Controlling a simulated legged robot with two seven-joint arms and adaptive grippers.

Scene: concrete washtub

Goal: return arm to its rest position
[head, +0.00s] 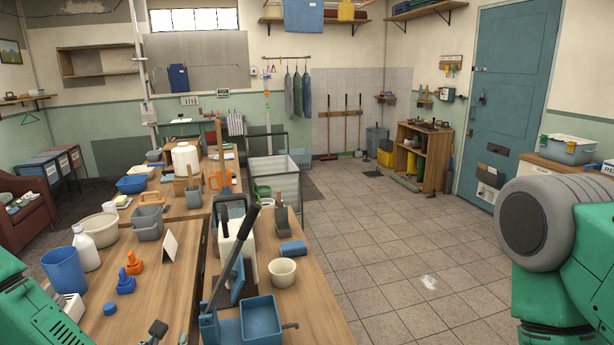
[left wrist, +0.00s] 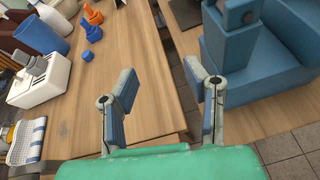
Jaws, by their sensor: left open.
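My left gripper (head: 169,335) shows as two small fingertips at the bottom of the head view, over the left wooden table (head: 150,310). In the left wrist view the left gripper (left wrist: 164,95) has its two fingers spread apart, with only bare wood and the gap between the tables behind them. It is open and empty. A blue lever device (head: 260,318) stands to the right of the gripper; its blue body (left wrist: 265,60) is close behind the right finger in the left wrist view. My right arm shows at the right edge of the head view; its gripper is out of view.
Left of the gripper are a blue cup (head: 65,270), an orange piece (head: 133,262), a blue piece (head: 126,281) and a white device (left wrist: 38,80). A cream bowl (head: 282,271) stands on the right table.

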